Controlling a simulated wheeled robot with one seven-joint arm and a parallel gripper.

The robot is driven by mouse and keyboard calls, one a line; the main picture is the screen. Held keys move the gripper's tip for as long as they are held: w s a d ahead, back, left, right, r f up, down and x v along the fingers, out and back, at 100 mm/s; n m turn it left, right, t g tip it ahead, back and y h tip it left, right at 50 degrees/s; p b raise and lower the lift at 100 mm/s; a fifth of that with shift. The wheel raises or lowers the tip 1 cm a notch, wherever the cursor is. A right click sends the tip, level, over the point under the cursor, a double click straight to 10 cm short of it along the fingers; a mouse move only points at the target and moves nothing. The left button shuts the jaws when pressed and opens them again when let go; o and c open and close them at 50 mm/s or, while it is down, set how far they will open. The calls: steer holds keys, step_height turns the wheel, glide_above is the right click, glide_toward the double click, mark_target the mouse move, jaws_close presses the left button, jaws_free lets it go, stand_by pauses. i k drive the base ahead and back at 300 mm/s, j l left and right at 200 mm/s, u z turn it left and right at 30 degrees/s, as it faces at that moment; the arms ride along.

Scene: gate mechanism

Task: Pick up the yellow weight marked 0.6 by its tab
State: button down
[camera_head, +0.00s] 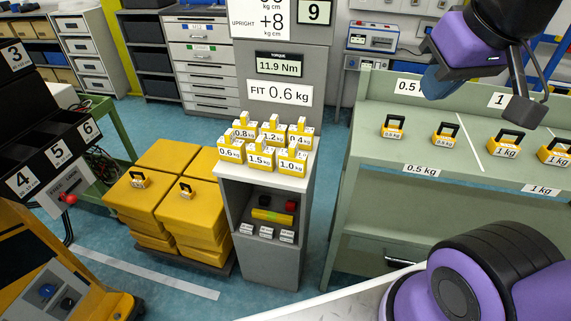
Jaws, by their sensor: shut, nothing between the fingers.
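The yellow weight marked 0.6 (230,153) stands upright at the front left of a group of yellow weights on a grey pedestal's top. Its yellow tab sticks up from its upper side, and its white label faces me. Beside and behind it are the weights marked 1.5 (261,157), 0.8 (243,131) and others marked 1.2, 0.4 and 1.0. My gripper (524,110) hangs at the upper right over the green bench, shut and empty, far to the right of the weight and apart from it.
A panel above the pedestal (272,185) reads "FIT 0.6 kg" and 11.9 Nm. The green bench (410,140) at right holds several black-handled weights. Yellow blocks (170,200) are stacked left of the pedestal. A dark numbered rack (45,150) stands at far left.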

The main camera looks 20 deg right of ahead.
mark_target(230, 149)
steer(key=i+j+u, duration=0.5)
steer(key=u, duration=0.25)
steer(key=i+l, duration=0.05)
steer(key=i, duration=0.05)
